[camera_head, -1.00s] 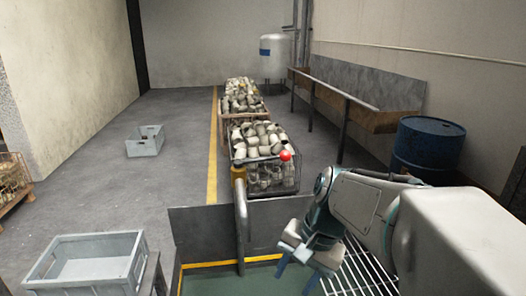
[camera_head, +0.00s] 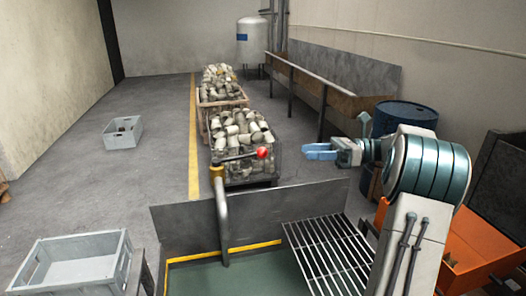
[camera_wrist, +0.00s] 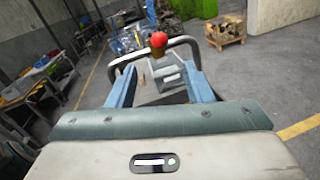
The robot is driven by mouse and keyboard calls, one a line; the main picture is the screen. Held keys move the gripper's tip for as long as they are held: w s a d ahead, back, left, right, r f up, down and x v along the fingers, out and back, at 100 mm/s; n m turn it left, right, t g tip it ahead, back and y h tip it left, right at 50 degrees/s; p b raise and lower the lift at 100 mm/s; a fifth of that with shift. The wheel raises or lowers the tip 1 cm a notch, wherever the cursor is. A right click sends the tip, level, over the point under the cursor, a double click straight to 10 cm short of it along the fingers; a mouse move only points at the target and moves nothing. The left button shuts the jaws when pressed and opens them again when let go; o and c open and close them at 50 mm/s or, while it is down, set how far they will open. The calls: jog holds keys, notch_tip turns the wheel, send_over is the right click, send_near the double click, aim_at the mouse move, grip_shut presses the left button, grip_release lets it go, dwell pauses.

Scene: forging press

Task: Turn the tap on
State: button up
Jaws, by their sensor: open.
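The tap is a grey upright pipe (camera_head: 222,225) with a brass collar (camera_head: 217,172) at its top, behind the green-floored basin. A thin dark lever (camera_head: 238,157) reaches right from the collar and ends in a red ball (camera_head: 262,152). My gripper (camera_head: 308,151) has blue fingers pointing left towards the red ball; it is apart from it, to its right at about the same picture height. In the wrist view the fingers (camera_wrist: 160,76) are spread and empty. The red ball (camera_wrist: 159,40) shows beyond them, near the middle, with the bent grey pipe (camera_wrist: 125,60) behind.
A metal rack (camera_head: 325,255) covers the basin's right side, and a grey splash panel (camera_head: 285,208) stands behind it. Wire bins of pale parts (camera_head: 243,135) stand beyond. A blue drum (camera_head: 405,115) and an orange bin (camera_head: 485,240) are at right. A grey crate (camera_head: 75,262) is front left.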

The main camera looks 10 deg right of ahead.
aim_at(262, 151)
jog(key=w+a, duration=0.1)
jog(key=a, duration=0.3)
jog(key=a+p, duration=0.1)
jog(key=a, duration=0.4)
jog(key=w+a, duration=0.1)
jog(key=a, duration=0.3)
jog(key=shift+w+a+p, duration=0.2)
jog(key=shift+w+p, duration=0.1)
jog(key=shift+p, duration=0.1)
jog(key=shift+d, duration=0.1)
grip_shut()
